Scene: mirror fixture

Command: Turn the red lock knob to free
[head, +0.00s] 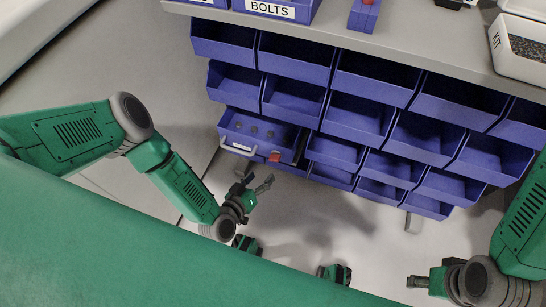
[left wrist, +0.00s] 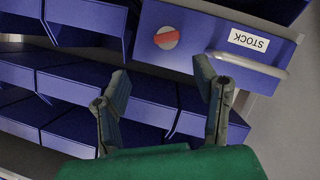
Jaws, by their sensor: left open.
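The red lock knob (head: 274,157) shows small on the front of the blue stock drawer (head: 231,139), near its right end. In the left wrist view the knob (left wrist: 166,38) is a pale disc crossed by a red bar, slightly tilted from horizontal. An upside-down STOCK label (left wrist: 248,40) and a pale handle (left wrist: 250,66) are beside it. My left gripper (head: 256,185) is open and empty, in front of the knob and apart from it. Its fingers (left wrist: 163,85) are spread below the knob in the wrist view. My right gripper (head: 418,282) is at the lower right, far from the drawer; its fingers are unclear.
Rows of open blue bins (head: 345,115) fill the rack right of and above the drawer. The drawer holds several small dark pieces (head: 253,130). A grey shelf (head: 400,45) above carries a BOLTS bin (head: 270,8) and a white box (head: 515,65). Floor space in front is clear.

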